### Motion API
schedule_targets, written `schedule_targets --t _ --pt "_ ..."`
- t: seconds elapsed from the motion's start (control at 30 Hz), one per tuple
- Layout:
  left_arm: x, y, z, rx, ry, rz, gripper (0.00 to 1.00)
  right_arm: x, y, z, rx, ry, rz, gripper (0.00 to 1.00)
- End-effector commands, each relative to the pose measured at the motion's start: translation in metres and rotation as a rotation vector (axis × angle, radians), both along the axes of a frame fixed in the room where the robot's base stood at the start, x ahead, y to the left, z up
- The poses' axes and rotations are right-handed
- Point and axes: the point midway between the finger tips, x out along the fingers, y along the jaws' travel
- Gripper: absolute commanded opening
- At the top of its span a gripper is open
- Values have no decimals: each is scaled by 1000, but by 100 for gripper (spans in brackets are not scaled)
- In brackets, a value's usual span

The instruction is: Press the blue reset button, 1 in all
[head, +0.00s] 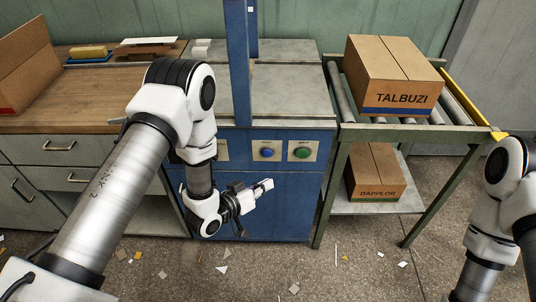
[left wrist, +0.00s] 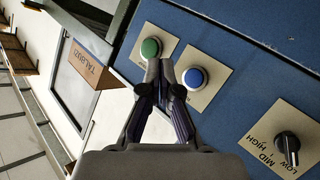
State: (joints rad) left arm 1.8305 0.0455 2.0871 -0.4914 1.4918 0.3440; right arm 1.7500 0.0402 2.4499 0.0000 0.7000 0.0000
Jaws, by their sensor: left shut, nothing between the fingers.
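The blue reset button (head: 267,152) sits on a pale plate on the front of the blue machine cabinet. In the left wrist view the blue button (left wrist: 194,78) shows just right of my fingertips. A green button (head: 302,152) is beside it on its own plate; in the left wrist view it (left wrist: 150,48) lies up and left of the fingertips. My left gripper (head: 268,184) is shut and empty, below the blue button in the head view; in the left wrist view its closed tips (left wrist: 160,64) point toward the panel. Whether they touch it I cannot tell. My right gripper is out of view.
A dark selector knob (left wrist: 287,143) is on the same panel. A roller conveyor (head: 430,131) at the right holds a TALBUZI carton (head: 398,75); a DAPPLOR carton (head: 375,172) is on its lower shelf. A wooden workbench (head: 70,100) stands left. Scraps litter the floor.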

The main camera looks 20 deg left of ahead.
Motion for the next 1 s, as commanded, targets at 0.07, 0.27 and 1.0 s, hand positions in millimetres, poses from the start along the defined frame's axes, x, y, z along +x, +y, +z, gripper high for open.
schedule_targets --t 0.07,0.27,1.0 --pt "7 2 -1 -1 -2 1 0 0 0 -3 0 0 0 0" --pt "35 10 -2 0 -2 2 0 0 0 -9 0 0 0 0" --pt "79 23 0 1 1 2 0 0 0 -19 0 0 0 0"
